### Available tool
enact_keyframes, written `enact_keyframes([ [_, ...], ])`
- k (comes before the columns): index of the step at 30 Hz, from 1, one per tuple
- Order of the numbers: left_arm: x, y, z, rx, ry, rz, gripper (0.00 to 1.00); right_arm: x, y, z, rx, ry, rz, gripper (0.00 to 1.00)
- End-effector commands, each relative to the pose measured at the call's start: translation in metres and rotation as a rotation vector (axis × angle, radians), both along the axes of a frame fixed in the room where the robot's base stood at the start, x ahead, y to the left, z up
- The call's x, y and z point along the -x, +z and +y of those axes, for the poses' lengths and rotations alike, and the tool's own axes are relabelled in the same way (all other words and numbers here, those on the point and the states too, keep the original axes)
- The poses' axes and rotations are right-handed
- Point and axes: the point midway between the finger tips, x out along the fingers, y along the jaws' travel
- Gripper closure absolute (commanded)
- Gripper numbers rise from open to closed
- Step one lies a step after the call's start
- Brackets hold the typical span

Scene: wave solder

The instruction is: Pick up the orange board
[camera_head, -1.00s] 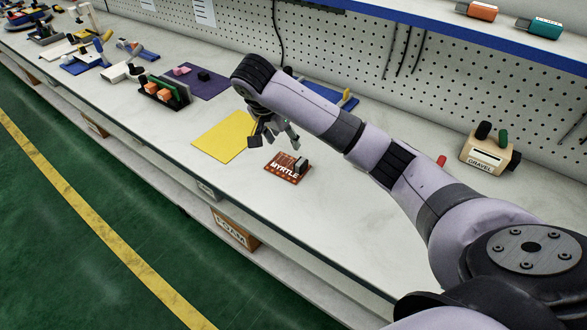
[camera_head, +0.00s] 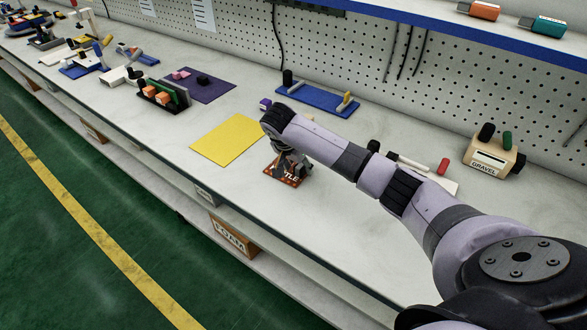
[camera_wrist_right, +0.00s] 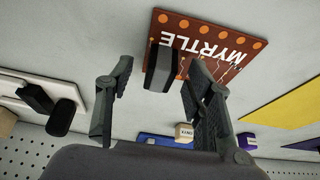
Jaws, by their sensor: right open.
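The orange-brown board (camera_head: 281,178) marked MYRTLE lies flat on the bench, partly hidden by my right gripper. In the right wrist view the board (camera_wrist_right: 185,28) shows its white lettering, a row of orange dots and a dark grey block (camera_wrist_right: 161,68) at one edge. My right gripper (camera_head: 288,168) is over the board, pointing down. In the right wrist view its fingers (camera_wrist_right: 160,75) are spread, with the block between them and a gap on both sides. Whether the fingertips touch the board cannot be told. My left gripper is not in view.
A yellow sheet (camera_head: 228,139) lies left of the board. A blue fixture (camera_head: 316,100) stands behind, and a wooden GRAVEL block (camera_head: 490,158) at right. A purple mat (camera_head: 208,88) and a rack with orange pieces (camera_head: 160,94) stand farther left. The bench front is clear.

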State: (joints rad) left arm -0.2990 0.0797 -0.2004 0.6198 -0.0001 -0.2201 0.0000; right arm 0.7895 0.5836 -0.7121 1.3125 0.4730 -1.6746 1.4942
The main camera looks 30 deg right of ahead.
Motion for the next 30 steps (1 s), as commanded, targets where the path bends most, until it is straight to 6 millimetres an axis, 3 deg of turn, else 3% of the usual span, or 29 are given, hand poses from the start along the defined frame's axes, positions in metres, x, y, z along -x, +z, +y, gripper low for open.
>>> enact_keyframes([
  [10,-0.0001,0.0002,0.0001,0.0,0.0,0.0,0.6,-0.0012,-0.009,-0.0026,-0.001,0.001,0.001,0.52],
  [30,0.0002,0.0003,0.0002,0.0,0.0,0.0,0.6,-0.0012,-0.0086,-0.0024,-0.001,0.001,0.0,0.97],
])
